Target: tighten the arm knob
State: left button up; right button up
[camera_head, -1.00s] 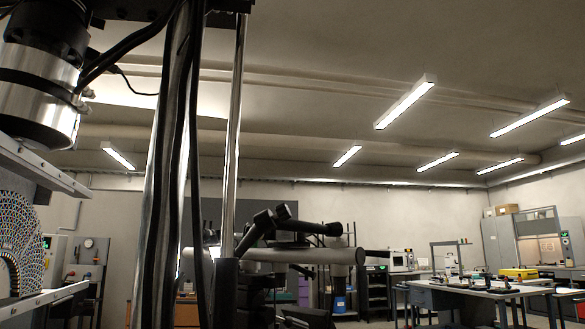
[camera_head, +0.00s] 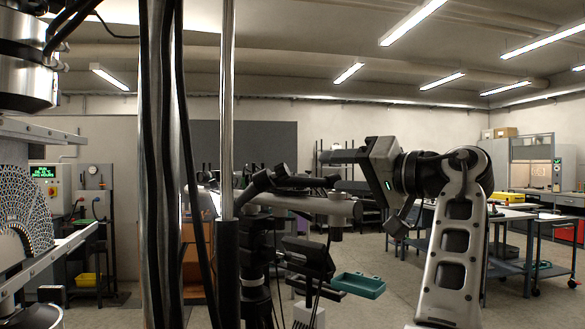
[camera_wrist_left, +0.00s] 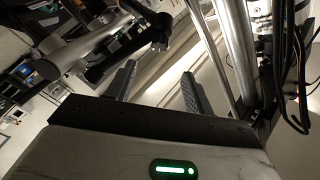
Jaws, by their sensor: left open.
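A light grey horizontal tube (camera_head: 310,204) runs right from a dark upright post near the steel columns. Black levers or knobs (camera_head: 262,182) sit above its left part; I cannot tell which one is the arm knob. My left gripper (camera_head: 328,167) is right of them, its fingers pointing left, and looks open and empty. In the left wrist view its two ribbed fingers (camera_wrist_left: 156,74) stand apart with nothing between them. The tube (camera_wrist_left: 92,48) crosses the upper left there, and a small dark part (camera_wrist_left: 160,38) shows beyond the fingertips. My right gripper is out of view.
A steel column (camera_head: 228,110) and black cables (camera_head: 168,160) stand left of the tube. A metal fixture with a dotted fan-shaped specimen (camera_head: 22,215) is at the far left. A green tray (camera_head: 358,285) sits below the gripper. Workbenches stand at the back right.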

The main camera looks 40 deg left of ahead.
aim_at(287, 171)
pick_arm(q)
jog(key=a+p, duration=0.2)
jog(key=a, duration=0.9)
jog(key=shift+w+a, duration=0.15)
jog(key=shift+a, duration=0.05)
jog(key=c, duration=1)
